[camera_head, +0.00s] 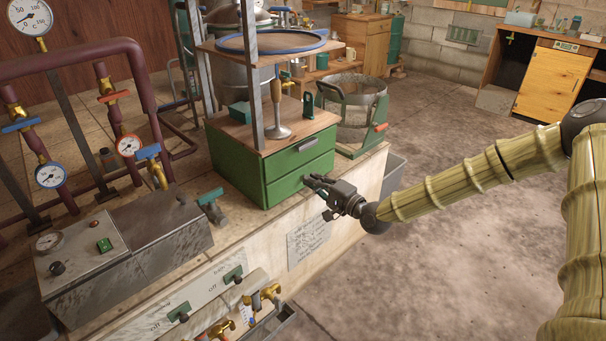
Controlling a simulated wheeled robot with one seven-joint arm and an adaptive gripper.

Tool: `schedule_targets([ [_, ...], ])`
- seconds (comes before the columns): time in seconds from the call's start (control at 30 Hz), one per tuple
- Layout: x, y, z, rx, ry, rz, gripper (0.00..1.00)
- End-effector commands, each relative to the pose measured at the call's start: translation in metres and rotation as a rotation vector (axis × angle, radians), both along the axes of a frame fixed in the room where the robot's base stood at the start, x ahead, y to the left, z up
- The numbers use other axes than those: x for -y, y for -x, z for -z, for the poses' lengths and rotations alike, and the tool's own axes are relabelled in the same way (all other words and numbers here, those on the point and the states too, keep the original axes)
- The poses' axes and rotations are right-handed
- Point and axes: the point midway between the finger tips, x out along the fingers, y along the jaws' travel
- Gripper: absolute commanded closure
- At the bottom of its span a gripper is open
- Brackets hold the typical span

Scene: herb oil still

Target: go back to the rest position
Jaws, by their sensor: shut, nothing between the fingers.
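My gripper (317,184) is shut and empty. It is in front of the green drawer cabinet (238,166), near the lower right of its drawers, above the edge of the stone counter. I cannot tell whether the fingertips touch the cabinet front. My arm reaches in from the right edge of the view, over the floor. Both drawers look closed.
Pipes with gauges (128,146) and a metal control box (128,250) stand at left. Brass taps (270,294) are low in front. The floor (450,250) at right is clear below my arm.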

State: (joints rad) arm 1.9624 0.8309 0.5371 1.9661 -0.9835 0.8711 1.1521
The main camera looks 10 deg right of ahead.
Motion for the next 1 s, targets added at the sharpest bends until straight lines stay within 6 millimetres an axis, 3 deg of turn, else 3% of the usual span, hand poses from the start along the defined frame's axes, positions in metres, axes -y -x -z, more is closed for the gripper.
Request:
schedule_targets([
  [0.3,0.014,0.025,0.000,-0.001,0.000,-0.002,1.00],
  [0.47,0.000,0.037,0.020,-0.037,0.037,-0.017,1.00],
  [0.67,-0.041,0.082,0.093,-0.164,0.191,-0.071,1.00],
  [0.8,-0.064,0.128,0.148,-0.264,0.327,-0.125,1.00],
  [1.0,-0.080,0.203,0.218,-0.395,0.533,-0.219,1.00],
])
